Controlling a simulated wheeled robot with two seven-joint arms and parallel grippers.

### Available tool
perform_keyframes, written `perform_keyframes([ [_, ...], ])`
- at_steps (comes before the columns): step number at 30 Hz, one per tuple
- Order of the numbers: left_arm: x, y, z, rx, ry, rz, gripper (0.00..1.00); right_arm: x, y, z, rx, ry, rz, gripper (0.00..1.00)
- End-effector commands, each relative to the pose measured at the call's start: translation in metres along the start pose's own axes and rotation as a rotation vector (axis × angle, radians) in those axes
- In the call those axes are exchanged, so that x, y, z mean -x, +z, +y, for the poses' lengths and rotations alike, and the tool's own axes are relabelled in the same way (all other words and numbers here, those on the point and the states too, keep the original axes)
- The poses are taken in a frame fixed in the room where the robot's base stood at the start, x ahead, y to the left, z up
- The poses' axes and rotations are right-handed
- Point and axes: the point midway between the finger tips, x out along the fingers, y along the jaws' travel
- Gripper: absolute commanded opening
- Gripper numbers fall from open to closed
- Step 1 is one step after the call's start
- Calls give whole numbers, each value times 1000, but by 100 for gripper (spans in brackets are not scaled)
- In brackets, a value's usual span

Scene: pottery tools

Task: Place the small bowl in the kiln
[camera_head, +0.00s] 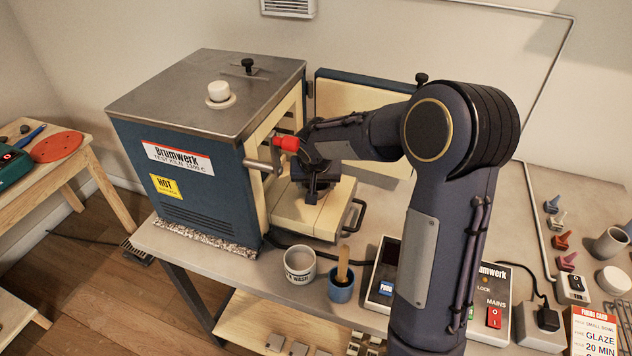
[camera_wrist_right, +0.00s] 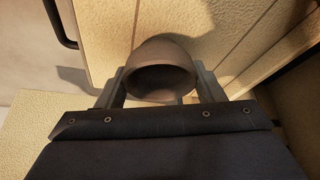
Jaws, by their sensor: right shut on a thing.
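The kiln (camera_head: 180,190) is a blue box with a grey metal top and cream lining. Its front opening faces right, and the door (camera_head: 350,100) stands open at the back. My right gripper (camera_head: 313,188) is in front of the opening, above a cream slab (camera_head: 285,210) with a black handle. In the right wrist view the gripper (camera_wrist_right: 160,82) is shut on the small brown bowl (camera_wrist_right: 161,72), one finger on each side, with cream surfaces around it. My arm and hand hide the bowl in the head view. My left gripper is not in view.
A white cup (camera_head: 300,265) and a blue pot (camera_head: 342,288) stand at the table's front. A control box (camera_head: 385,270) is partly behind my arm. A red-tipped latch rod (camera_head: 285,143) sticks out by the opening. Several small tools lie at the right.

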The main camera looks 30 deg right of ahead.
Motion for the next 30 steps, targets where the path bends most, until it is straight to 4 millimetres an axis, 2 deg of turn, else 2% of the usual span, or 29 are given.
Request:
perform_keyframes([
  [3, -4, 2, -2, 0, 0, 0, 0, -4, 2, 0, 0, -1, 1, 37],
  [4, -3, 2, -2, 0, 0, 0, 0, -3, 1, 0, 0, 0, 0, 64],
  [9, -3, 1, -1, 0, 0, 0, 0, -2, 1, 0, 0, 0, 0, 84],
  [20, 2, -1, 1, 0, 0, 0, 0, 4, -1, 0, 0, -1, 1, 84],
  [23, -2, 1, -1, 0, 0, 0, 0, 17, -1, -1, -1, -3, 4, 84],
  [30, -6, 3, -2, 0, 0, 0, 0, 70, -1, -1, -1, -5, 6, 84],
])
